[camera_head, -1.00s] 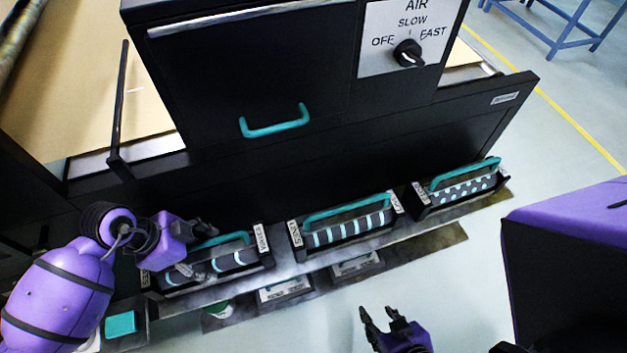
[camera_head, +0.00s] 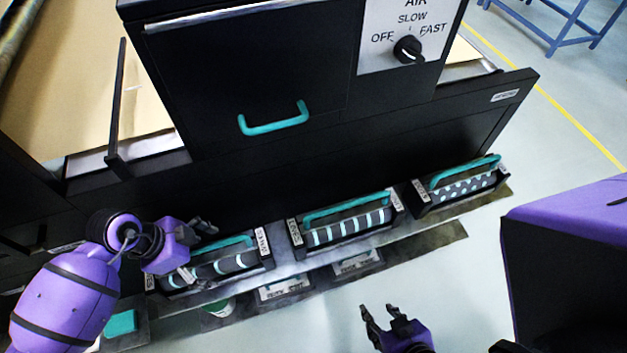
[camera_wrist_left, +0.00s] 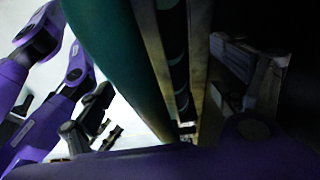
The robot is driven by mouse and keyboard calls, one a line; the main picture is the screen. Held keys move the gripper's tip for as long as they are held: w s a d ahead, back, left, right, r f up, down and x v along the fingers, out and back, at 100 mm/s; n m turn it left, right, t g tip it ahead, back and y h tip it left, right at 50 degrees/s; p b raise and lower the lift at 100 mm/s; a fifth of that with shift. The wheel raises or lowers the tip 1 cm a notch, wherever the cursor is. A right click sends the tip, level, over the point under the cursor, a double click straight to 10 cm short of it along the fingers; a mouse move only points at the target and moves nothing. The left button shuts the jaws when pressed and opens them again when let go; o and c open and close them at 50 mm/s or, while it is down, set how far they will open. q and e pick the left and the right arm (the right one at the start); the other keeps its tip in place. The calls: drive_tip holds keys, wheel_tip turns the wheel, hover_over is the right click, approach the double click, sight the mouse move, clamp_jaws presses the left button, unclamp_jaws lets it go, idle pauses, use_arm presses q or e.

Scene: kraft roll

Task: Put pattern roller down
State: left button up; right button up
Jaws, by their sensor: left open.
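The left pattern roller (camera_head: 235,264), dark with pale wavy bands, lies in its black cradle at the lower left, with a teal handle (camera_head: 232,243) above it. My left gripper (camera_head: 198,250) is open at the left end of this handle, its fingers on either side. I cannot tell whether they touch it. In the left wrist view the teal handle (camera_wrist_left: 115,55) is very close, beside the dark banded roller (camera_wrist_left: 175,60). My right gripper (camera_head: 380,312) is open and empty over the floor at bottom centre.
A striped roller (camera_head: 347,228) and a dotted roller (camera_head: 464,188) sit in cradles to the right. The black machine (camera_head: 250,75) with a drawer handle (camera_head: 273,120) and a speed knob (camera_head: 408,48) rises behind.

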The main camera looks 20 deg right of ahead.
use_arm(q)
drive_tip(key=shift+r, duration=0.15)
use_arm(e)
drive_tip(key=shift+w, duration=0.2)
use_arm(q)
drive_tip(key=p+v, duration=0.1)
drive_tip(key=v, duration=1)
drive_tip(key=shift+a+r, duration=0.1)
drive_tip(key=shift+r, duration=0.05)
drive_tip(key=shift+a+r, duration=0.1)
drive_tip(key=shift+r, duration=0.2)
use_arm(e)
drive_tip(key=shift+w+a+r, duration=0.25)
drive_tip(key=shift+w+r, duration=0.2)
drive_tip(key=shift+r, duration=0.05)
drive_tip(key=shift+w+r, duration=0.1)
drive_tip(key=shift+w, duration=0.25)
